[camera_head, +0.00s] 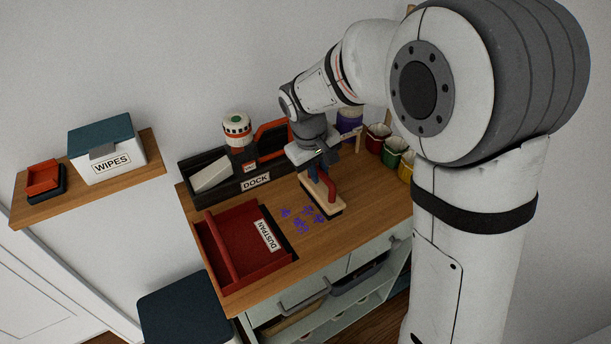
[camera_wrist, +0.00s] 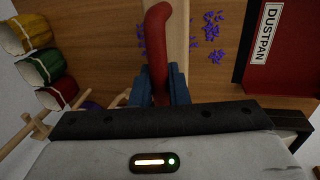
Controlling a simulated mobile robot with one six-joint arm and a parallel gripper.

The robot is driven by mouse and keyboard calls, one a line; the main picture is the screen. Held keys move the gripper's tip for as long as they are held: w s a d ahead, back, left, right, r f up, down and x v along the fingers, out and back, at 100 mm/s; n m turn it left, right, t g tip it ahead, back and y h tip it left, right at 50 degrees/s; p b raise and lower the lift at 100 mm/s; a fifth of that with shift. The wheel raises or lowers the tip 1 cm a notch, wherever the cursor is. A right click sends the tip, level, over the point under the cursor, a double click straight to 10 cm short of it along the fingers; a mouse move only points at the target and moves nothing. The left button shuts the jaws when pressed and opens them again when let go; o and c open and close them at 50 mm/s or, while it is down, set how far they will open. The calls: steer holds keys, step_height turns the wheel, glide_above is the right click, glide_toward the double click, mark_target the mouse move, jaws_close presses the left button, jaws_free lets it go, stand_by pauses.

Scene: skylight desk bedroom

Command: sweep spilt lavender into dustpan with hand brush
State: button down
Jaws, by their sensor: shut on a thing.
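The hand brush (camera_head: 317,194) has a pale wooden body, dark bristles and a red handle, and stands near the right of the spill on the desk. My gripper (camera_head: 318,174) points down and is shut on the red handle; in the wrist view the blue fingers (camera_wrist: 162,86) hold the handle (camera_wrist: 157,45) from both sides. The purple lavender (camera_head: 301,220) lies scattered on the wood between brush and dustpan, and also shows in the wrist view (camera_wrist: 209,28). The red dustpan (camera_head: 245,242) lies at the desk's left front. Whether the bristles touch the desk is unclear.
Red, green and yellow pots (camera_head: 392,152) stand at the right. A wall shelf (camera_head: 135,164) holds a wipes box (camera_head: 106,150). Bare desk lies in front of the lavender.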

steer(key=w+d+p, duration=0.2)
steer(key=w+d, duration=0.4)
steer(key=d, duration=0.3)
steer(key=f+b, duration=0.2)
steer(key=f, duration=0.1)
steer(key=f+b, duration=0.2)
steer(key=shift+a, duration=0.3)
steer(key=shift+f+b, duration=0.55)
steer(key=shift+a, duration=0.1)
steer(key=shift+s+a+r, duration=0.1)
steer(key=shift+s+a, duration=0.55)
steer(key=shift+a, duration=0.05)
steer(key=shift+s+a+b, duration=0.45)
steer(key=shift+s+a, duration=0.45)
steer(key=shift+a, duration=0.3)
steer(key=shift+s+a, duration=0.1)
